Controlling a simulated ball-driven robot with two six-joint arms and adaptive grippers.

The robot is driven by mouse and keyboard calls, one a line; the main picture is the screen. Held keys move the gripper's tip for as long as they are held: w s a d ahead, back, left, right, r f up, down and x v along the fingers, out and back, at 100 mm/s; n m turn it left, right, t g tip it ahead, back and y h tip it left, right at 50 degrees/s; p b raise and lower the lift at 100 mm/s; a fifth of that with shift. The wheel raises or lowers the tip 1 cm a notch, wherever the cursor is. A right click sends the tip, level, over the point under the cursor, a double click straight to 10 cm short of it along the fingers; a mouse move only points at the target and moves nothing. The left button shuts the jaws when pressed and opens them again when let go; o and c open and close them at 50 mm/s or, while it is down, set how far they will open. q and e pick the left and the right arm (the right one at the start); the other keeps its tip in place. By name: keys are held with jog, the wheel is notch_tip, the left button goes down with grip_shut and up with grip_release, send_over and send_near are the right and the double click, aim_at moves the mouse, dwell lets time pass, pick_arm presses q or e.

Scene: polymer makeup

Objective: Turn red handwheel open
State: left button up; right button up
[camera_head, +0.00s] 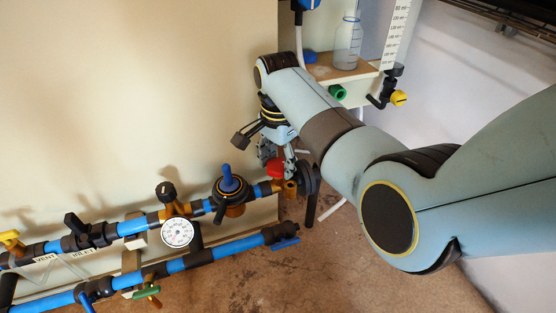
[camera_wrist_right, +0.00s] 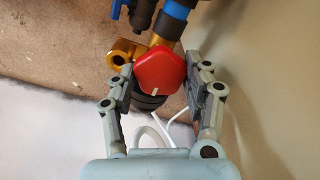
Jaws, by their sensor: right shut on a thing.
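The red handwheel (camera_wrist_right: 160,70) is a small knob with flat sides and a white mark near its lower edge. It sits at the end of the brass and blue pipe line. In the head view the red handwheel (camera_head: 275,168) is partly hidden by my right gripper (camera_head: 277,158). In the right wrist view my right gripper (camera_wrist_right: 158,82) has one finger on each side of the handwheel and is shut on it. My left gripper is not in view.
A pressure gauge (camera_head: 178,232) and a blue-topped regulator (camera_head: 229,182) sit on the upper pipe, left of the handwheel. A lower blue pipe (camera_head: 225,249) runs below. A glass bottle (camera_head: 347,45) stands on a wooden shelf (camera_head: 345,73) above. Bare floor (camera_head: 350,260) lies below right.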

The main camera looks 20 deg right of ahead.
jog(key=shift+r+n+p, duration=0.2)
jog(key=shift+n+p, duration=0.2)
jog(key=shift+p, duration=0.1)
jog(key=n+p, duration=0.4)
jog(key=n, duration=0.2)
jog(key=shift+w+p, duration=0.1)
jog(key=shift+p, duration=0.2)
jog(key=n+p, duration=0.1)
jog(key=n, duration=0.3)
jog(key=shift+f+p, duration=0.1)
jog(key=shift+p, duration=0.2)
jog(key=n, duration=0.4)
jog(key=shift+p, duration=0.35)
jog(key=n, duration=0.5)
jog(key=shift+n+p, duration=0.3)
jog(key=n, duration=0.2)
jog(key=shift+f+n, duration=0.1)
jog(key=shift+n, duration=0.3)
jog(key=n, duration=0.4)
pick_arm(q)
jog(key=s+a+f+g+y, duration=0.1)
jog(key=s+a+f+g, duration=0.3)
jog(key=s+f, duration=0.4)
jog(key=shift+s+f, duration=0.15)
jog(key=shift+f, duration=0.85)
pick_arm(e)
jog(key=shift+n, duration=1.2)
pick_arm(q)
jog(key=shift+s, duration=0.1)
